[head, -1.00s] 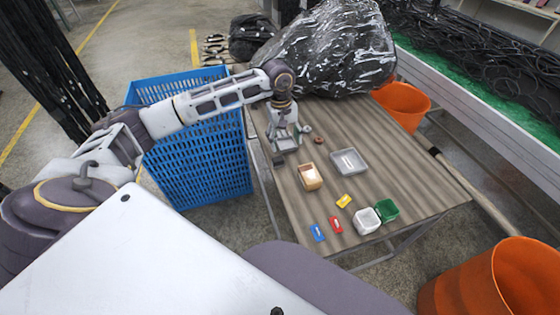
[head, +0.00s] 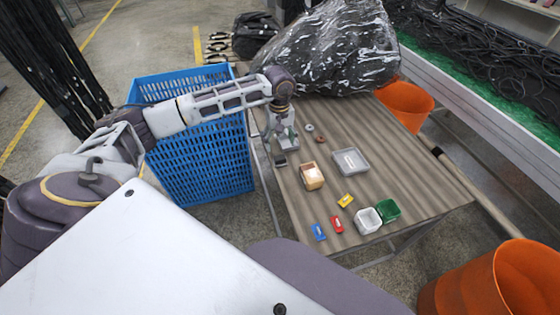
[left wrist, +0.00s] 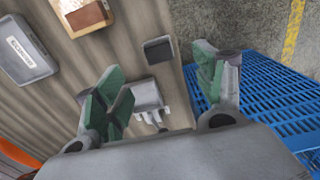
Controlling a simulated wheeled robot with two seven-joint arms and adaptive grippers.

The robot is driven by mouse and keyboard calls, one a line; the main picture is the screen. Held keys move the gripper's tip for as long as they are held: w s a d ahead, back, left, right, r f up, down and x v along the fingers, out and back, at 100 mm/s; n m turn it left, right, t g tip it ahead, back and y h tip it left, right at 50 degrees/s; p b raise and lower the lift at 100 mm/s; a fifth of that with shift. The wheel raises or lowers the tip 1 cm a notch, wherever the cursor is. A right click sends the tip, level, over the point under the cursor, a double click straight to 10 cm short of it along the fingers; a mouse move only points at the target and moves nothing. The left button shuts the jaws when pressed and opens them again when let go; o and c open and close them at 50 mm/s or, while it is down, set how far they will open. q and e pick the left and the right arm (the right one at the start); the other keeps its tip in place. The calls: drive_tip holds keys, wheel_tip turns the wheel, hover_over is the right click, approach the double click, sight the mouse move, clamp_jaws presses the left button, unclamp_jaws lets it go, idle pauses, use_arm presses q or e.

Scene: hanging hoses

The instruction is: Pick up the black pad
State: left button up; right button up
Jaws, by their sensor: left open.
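The black pad (head: 280,162) is a small dark square lying flat at the left edge of the table. It also shows in the left wrist view (left wrist: 158,50), ahead of the fingers. My left gripper (head: 284,146) is above the table's left edge, close to the pad in the head view. In the left wrist view its green-padded fingers (left wrist: 160,74) are apart, with the pad just beyond the gap and nothing held. My right gripper is in neither view now.
A grey pronged thing (left wrist: 150,100) shows between the fingers. A tan box (head: 312,177) and a grey tray (head: 351,162) stand to the right of the pad. A blue basket (head: 200,160) stands beside the table's left edge. A large wrapped black bundle (head: 330,50) fills the back.

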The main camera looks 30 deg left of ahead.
sight(280, 157)
use_arm(q)
wheel_tip(280, 157, down, 4)
drive_tip(key=shift+r, duration=0.25)
drive_tip(key=shift+f, duration=0.7)
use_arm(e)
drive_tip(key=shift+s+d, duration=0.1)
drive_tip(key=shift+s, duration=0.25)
use_arm(q)
drive_tip(key=shift+f, duration=0.5)
wheel_tip(280, 157, down, 3)
drive_tip(key=shift+w+d+r, duration=0.1)
drive_tip(key=shift+f, duration=0.7)
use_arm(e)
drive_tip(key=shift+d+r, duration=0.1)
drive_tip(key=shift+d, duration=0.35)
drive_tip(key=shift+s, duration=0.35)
